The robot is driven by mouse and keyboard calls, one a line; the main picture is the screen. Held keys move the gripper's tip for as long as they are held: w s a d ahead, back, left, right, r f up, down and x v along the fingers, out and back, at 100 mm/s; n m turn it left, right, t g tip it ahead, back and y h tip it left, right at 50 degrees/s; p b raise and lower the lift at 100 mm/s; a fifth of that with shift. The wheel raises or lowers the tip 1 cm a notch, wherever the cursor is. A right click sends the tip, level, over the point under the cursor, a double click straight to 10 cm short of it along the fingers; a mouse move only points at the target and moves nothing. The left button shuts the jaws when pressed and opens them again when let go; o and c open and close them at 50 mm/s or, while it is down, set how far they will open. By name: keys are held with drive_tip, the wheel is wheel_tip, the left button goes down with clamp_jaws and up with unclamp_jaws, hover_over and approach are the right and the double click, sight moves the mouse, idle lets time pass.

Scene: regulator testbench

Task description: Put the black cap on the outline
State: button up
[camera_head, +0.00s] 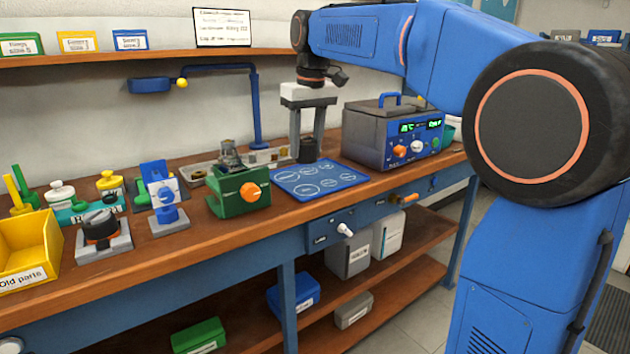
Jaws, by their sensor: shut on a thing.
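My gripper (307,141) points down over the back right part of the blue mat, with its fingers closed around a black cap (308,153). The cap is dark and roughly cylindrical, with its upper part partly hidden between the fingers. The blue mat (318,180) lies flat on the wooden bench and carries several white round outlines with small labels I cannot read. The cap appears close to the mat's back edge; I cannot tell whether it touches the mat or hangs just above it.
A green box with an orange knob (239,191) stands left of the mat. A grey and blue unit with a lit display (392,131) stands to the right. A grey tray with small metal parts (262,157) lies behind. A blue pipe (256,105) rises at the back.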

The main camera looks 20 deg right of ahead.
sight(310, 139)
drive_tip(key=shift+f, duration=3.95)
drive_tip(key=shift+f, duration=0.15)
drive_tip(key=o, duration=1.1)
drive_tip(key=r, duration=0.4)
drive_tip(key=s+r, duration=0.1)
drive_tip(key=r, duration=0.7)
drive_tip(key=shift+s+d+r, duration=0.1)
drive_tip(key=shift+s+d, duration=0.15)
drive_tip(key=shift+s, duration=0.15)
drive_tip(key=s+d+f+m+t, duration=0.1)
drive_tip(key=s+d+f, duration=0.1)
drive_tip(key=s+f, duration=0.7)
drive_tip(key=s+d+f+m+t, duration=0.1)
drive_tip(key=s+d+f, duration=0.1)
drive_tip(key=s+f, duration=0.8)
drive_tip(key=s+d+f+m+t, duration=0.1)
drive_tip(key=s+d+f, duration=0.1)
drive_tip(key=s+f, duration=0.8)
drive_tip(key=shift+s+d+f+m+h, duration=0.1)
drive_tip(key=shift+s+m+h, duration=0.05)
drive_tip(key=shift+s, duration=0.55)
drive_tip(key=shift+s+d+m+h, duration=0.1)
drive_tip(key=shift+s+m+h, duration=0.05)
drive_tip(key=shift+s, duration=0.5)
